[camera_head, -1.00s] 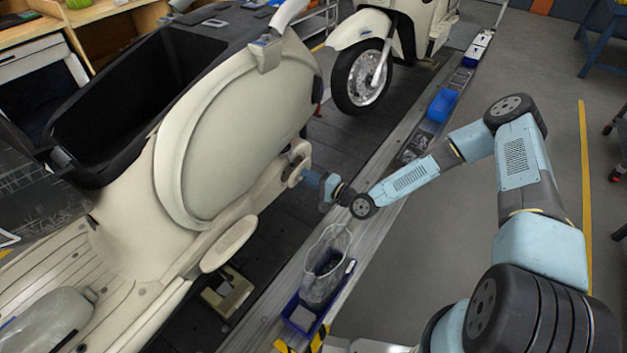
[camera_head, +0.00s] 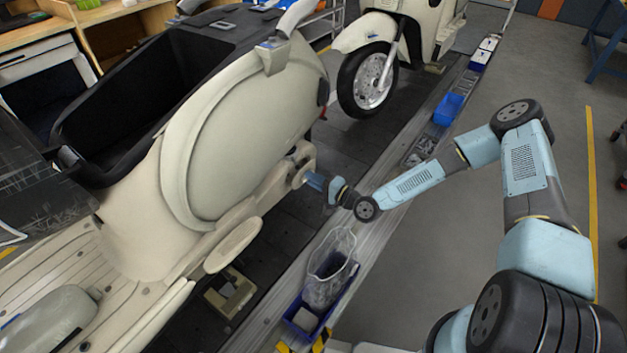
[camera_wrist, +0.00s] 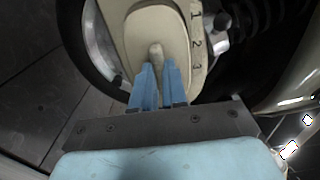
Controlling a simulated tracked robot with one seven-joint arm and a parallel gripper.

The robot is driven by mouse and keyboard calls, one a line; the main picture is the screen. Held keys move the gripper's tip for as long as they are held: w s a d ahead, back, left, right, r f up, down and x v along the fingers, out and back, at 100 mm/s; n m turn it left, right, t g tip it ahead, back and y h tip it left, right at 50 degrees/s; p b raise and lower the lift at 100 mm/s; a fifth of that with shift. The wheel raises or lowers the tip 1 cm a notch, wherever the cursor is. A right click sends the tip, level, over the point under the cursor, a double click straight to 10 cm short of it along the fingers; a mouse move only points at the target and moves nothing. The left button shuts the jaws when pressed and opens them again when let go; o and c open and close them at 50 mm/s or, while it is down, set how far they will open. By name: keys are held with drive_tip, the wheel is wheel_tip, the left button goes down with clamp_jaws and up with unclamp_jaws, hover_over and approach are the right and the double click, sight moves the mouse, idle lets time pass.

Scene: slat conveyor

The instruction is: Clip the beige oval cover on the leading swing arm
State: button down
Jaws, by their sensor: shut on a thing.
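The beige oval cover (camera_wrist: 124,32) fills the top middle of the wrist view, with a small knob (camera_wrist: 156,52) at its lower part. My gripper (camera_wrist: 159,76) is shut on this knob with its blue fingers. Whether the cover is seated or a little apart cannot be told. In the head view my gripper (camera_head: 314,181) is at the rear end of the near scooter's swing arm (camera_head: 276,184), hiding most of the cover.
The near beige scooter (camera_head: 245,130) stands on the dark slat conveyor (camera_head: 345,140). A second scooter (camera_head: 365,35) stands behind it. A blue bin with a clear container (camera_head: 330,268) is below my forearm; another blue bin (camera_head: 448,109) sits along the rail.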

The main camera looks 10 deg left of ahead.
drive_tip(key=shift+x, duration=1.45)
idle(0.9)
drive_tip(key=c, duration=1.1)
unclamp_jaws()
drive_tip(key=v, duration=1.3)
drive_tip(key=shift+d, duration=0.35)
drive_tip(key=shift+d+f, duration=0.1)
